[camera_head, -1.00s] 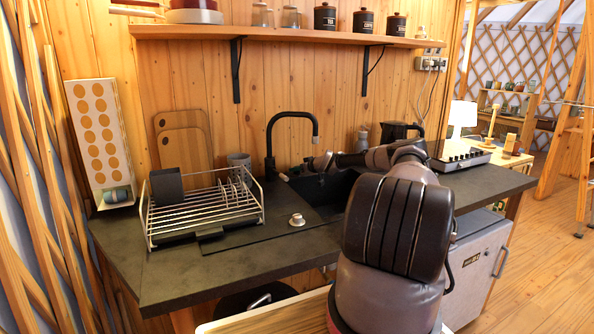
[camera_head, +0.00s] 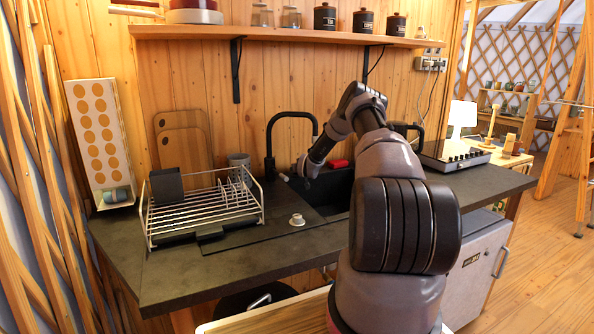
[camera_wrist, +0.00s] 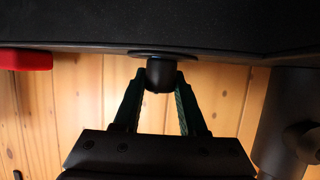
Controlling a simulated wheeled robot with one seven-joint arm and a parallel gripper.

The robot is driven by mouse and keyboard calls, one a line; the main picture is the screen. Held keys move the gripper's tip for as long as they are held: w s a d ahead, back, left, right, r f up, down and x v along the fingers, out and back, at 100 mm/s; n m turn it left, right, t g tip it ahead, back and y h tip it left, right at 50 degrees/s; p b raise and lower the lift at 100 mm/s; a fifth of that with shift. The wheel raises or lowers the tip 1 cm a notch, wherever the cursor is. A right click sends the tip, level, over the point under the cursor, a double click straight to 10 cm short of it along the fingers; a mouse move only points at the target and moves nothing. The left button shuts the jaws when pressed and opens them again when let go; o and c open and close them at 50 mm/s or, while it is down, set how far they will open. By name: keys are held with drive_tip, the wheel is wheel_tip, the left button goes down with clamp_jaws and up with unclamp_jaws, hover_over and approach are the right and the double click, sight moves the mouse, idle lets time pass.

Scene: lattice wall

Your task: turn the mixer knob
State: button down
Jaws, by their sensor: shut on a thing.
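In the wrist view a short black round knob (camera_wrist: 160,72) sits on a thin disc against a dark flat surface. The two fingers of my gripper (camera_wrist: 163,84) are shut on it from both sides. In the head view the end of my arm slants down just right of the black tap (camera_head: 269,150). My gripper's fingers and the knob cannot be made out there. A thick dark cylinder stands at the right of the wrist view, probably the tap's body.
A red thing (camera_head: 338,163) lies behind my wrist, also at the left edge of the wrist view (camera_wrist: 25,60). A dish rack (camera_head: 205,208) stands left of the tap. A white-and-metal knob (camera_head: 297,220) sits on the counter in front. A shelf (camera_head: 290,38) runs above.

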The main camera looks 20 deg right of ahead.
drive_tip(key=shift+m+h, duration=0.4)
drive_tip(key=shift+c, duration=2.3)
unclamp_jaws()
drive_tip(key=v, duration=1)
drive_tip(key=shift+s+r, duration=0.3)
drive_tip(key=shift+a, duration=0.1)
